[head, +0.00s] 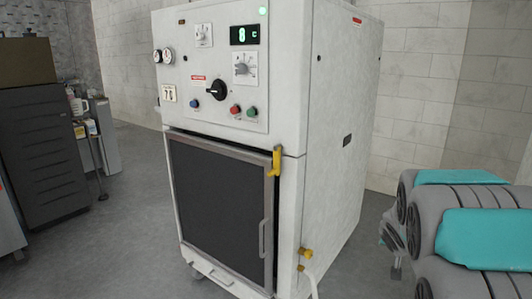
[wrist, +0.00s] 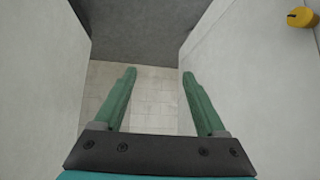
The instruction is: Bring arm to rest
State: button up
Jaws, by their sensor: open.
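My gripper (wrist: 158,72) shows in the wrist view with its two green fingers apart and nothing between them. Beyond the fingers are pale tiles, with pale surfaces to the left and right. In the head view, my grey and teal arm (head: 488,238) is folded at the lower right, apart from the washer; the gripper itself cannot be made out there. The white ozone washer (head: 335,130) stands upright in the middle. Its dark-windowed door (head: 218,205) looks closed or nearly so, and a yellow handle (head: 276,162) sits at the door's upper right corner.
The washer's panel (head: 212,75) has gauges, a black knob, coloured buttons and a lit green display. A yellow valve (head: 305,253) with a pale hose juts out low on its right. A dark cabinet (head: 45,150) stands at left. Grey floor (head: 130,190) is clear between them.

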jog(key=s+a+n+g+y, duration=0.1)
jog(key=s+a+n+g, duration=0.1)
jog(key=s+a, duration=0.5)
jog(key=s+a+n+g+y, duration=0.2)
jog(key=s+a+g, duration=0.2)
jog(key=s, duration=1.6)
jog(key=s+a+f+n+g+y, duration=0.1)
jog(key=s+a+g, duration=0.3)
jog(key=s+a, duration=0.5)
jog(key=s+n, duration=0.1)
jog(key=s, duration=0.4)
jog(key=shift+a, duration=0.3)
